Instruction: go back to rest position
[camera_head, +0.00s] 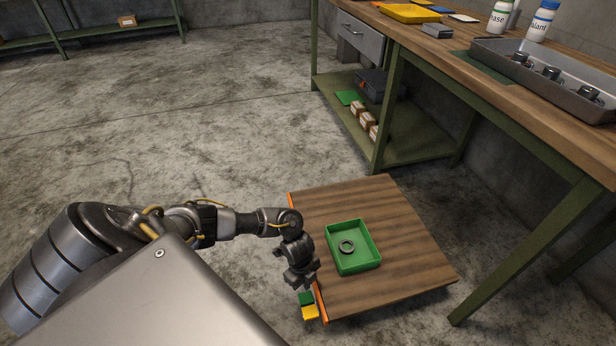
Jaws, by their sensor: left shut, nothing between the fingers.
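My left gripper (302,281) hangs at the left edge of a small wooden-topped table (415,270), pointing down. Its fingers are shut with nothing seen between them. A green tray (372,262) stands on the small table, to the right of the gripper and apart from it. My right gripper is not in view.
A workbench (470,75) on the right holds a grey tray (485,47) with several metal parts, white bottles (541,22) and a yellow tray (408,13). Green and yellow pieces (309,311) show below the left gripper. Open concrete floor lies left.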

